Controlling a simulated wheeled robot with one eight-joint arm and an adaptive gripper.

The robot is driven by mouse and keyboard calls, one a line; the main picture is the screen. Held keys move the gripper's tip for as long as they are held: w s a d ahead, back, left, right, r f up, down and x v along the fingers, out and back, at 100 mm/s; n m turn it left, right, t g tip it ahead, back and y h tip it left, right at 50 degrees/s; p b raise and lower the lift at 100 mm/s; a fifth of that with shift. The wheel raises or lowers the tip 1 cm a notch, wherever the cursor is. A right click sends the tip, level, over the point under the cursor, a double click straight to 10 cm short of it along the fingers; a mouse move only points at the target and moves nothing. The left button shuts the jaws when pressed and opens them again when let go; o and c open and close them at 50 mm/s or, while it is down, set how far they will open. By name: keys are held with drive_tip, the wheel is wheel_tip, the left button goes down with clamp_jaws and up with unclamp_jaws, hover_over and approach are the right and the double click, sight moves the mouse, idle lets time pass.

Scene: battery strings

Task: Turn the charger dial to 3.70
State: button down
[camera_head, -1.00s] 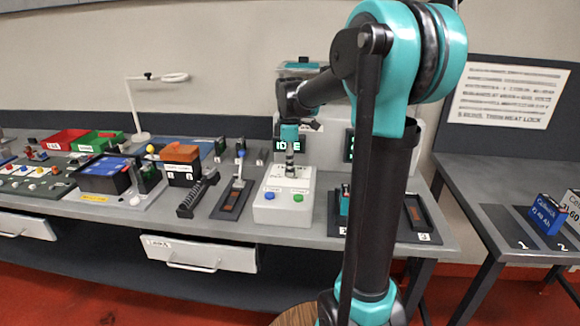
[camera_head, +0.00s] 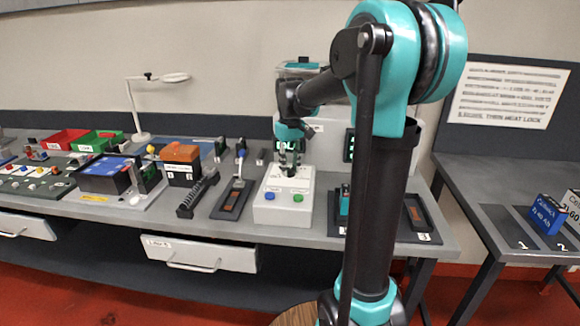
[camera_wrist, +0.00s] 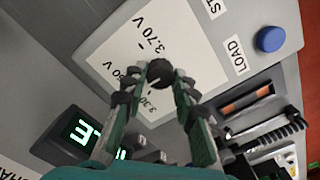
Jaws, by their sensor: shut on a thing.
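The charger (camera_head: 284,212) is a pale box on the bench with a green and a blue button on its front. Its black round dial (camera_wrist: 160,72) sits on a white panel (camera_wrist: 118,50) printed with 3.70 V, 3.30 V and a partly hidden label between them. My gripper (camera_wrist: 161,76) is shut on the dial, with one fingertip on each side. In the head view my gripper (camera_head: 289,170) reaches down, tilted, to the charger's top. I cannot tell which mark the dial points at. A green-lit display (camera_wrist: 82,132) is partly hidden by my gripper.
The blue button (camera_wrist: 270,39) is beside the LOAD label. A lever on a dark base (camera_head: 233,198) and a black ribbed bar (camera_head: 198,196) lie left of the charger. My arm hides part of the bench to the right.

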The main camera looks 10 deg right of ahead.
drive_tip(key=m, duration=0.4)
drive_tip(key=shift+m, duration=0.3)
drive_tip(key=m, duration=0.4)
drive_tip(key=shift+m, duration=0.3)
drive_tip(key=m, duration=0.4)
drive_tip(key=shift+m, duration=2.1)
drive_tip(key=c, duration=1.2)
unclamp_jaws()
